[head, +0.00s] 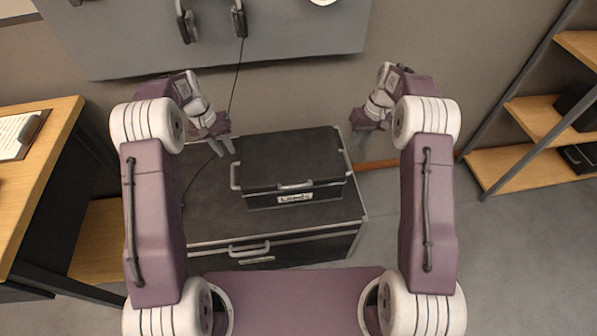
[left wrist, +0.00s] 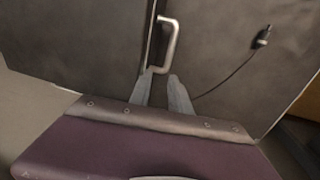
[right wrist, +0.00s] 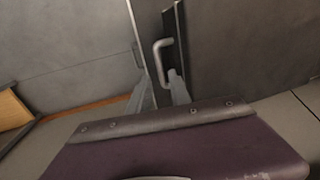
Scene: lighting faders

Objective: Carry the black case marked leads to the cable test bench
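The black case marked leads (head: 292,160) sits flat on a larger dark chest (head: 215,215), its white label (head: 295,198) facing me. My left gripper (head: 227,148) is open just beyond the case's left side. In the left wrist view a metal side handle (left wrist: 169,42) lies just ahead, its near end close to the parted fingertips (left wrist: 160,76). My right gripper (head: 358,127) is above the right side. In the right wrist view its fingers (right wrist: 159,75) are apart, close to the other side handle (right wrist: 160,56). I cannot identify the cable test bench.
A wooden-topped desk (head: 60,125) with a clipboard (head: 18,135) stands at the left. A wooden shelf unit (head: 535,170) with dark items is at the right. Headphones (head: 187,25) and a hanging cable are on a grey wall panel (head: 300,45). Floor is clear at the right.

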